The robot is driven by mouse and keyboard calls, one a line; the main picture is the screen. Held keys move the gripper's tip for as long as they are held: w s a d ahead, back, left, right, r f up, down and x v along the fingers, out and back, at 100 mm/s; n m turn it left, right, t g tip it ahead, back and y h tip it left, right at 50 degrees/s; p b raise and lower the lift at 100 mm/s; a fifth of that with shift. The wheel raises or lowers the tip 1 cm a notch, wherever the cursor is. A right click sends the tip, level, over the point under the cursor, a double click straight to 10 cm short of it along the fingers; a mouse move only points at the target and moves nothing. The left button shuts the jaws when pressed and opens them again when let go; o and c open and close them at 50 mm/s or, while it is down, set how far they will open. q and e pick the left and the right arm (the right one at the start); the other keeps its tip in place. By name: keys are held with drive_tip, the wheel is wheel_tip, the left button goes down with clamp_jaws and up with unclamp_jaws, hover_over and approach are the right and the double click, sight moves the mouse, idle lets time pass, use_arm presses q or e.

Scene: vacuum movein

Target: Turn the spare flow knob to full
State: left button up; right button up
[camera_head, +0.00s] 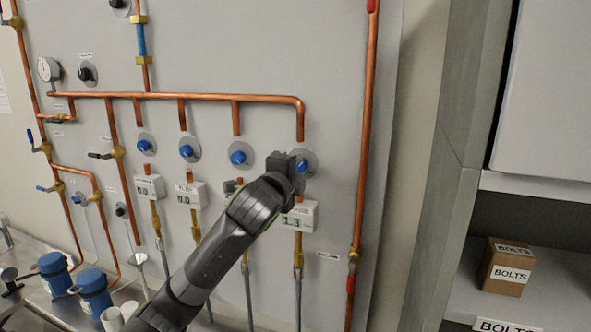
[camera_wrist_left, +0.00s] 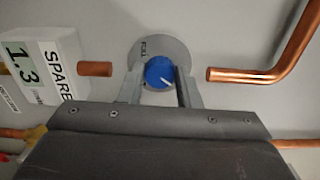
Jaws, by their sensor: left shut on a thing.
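The blue spare flow knob (camera_head: 302,167) sits on a round grey dial plate on the wall panel, rightmost in the row of blue knobs. In the left wrist view the knob (camera_wrist_left: 158,72) has a white pointer line slanting to the lower right. Lettering that looks like FULL is on the dial plate (camera_wrist_left: 146,45), above left of the knob. My left gripper (camera_wrist_left: 160,84) is shut on the knob, one finger on each side. In the head view it partly hides the dial. The SPARE readout (camera_wrist_left: 42,68) shows 1.3. My right gripper is not in view.
Three other blue knobs (camera_head: 238,157) stand in the row to the left, with readouts (camera_head: 186,196) below. Copper pipes (camera_head: 180,97) run above and beside them. A shelf with a BOLTS box (camera_head: 507,267) is at right. Blue canisters (camera_head: 92,290) stand at lower left.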

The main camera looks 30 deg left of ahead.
use_arm(q)
drive_tip(key=n, duration=1.3)
drive_tip(key=shift+d+f+n, duration=0.1)
drive_tip(key=shift+f+n, duration=0.05)
drive_tip(key=shift+n, duration=0.25)
drive_tip(key=n, duration=1.2)
drive_tip(key=shift+n, duration=0.3)
drive_tip(key=n, duration=0.3)
drive_tip(key=shift+d+n, duration=0.1)
drive_tip(key=shift+n, duration=2.2)
